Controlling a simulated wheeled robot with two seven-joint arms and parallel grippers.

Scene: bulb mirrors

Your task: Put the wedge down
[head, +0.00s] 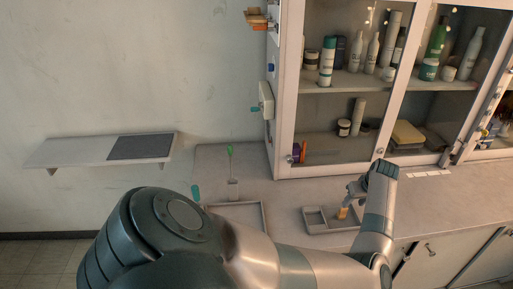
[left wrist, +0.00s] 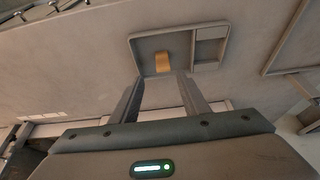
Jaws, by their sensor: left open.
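The wedge is a small tan-orange piece (head: 343,212). It also shows in the left wrist view (left wrist: 162,62), in the largest compartment of a grey divided tray (left wrist: 134,48), near that compartment's wall. The tray stands on the counter in the head view (head: 307,226). My left gripper (head: 350,197) is above the tray, by the wedge. In the left wrist view its two fingers (left wrist: 160,80) are spread, with the wedge seen beyond their tips. I cannot tell whether a fingertip touches it. My right gripper is not in view.
A larger shallow tray (head: 264,216) lies on the counter to the left, partly behind my arm. A small stand with a green-tipped rod (head: 232,185) is behind it. A glass-doored cabinet with bottles (head: 340,165) rises at the back. A wall shelf (head: 80,152) is at left.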

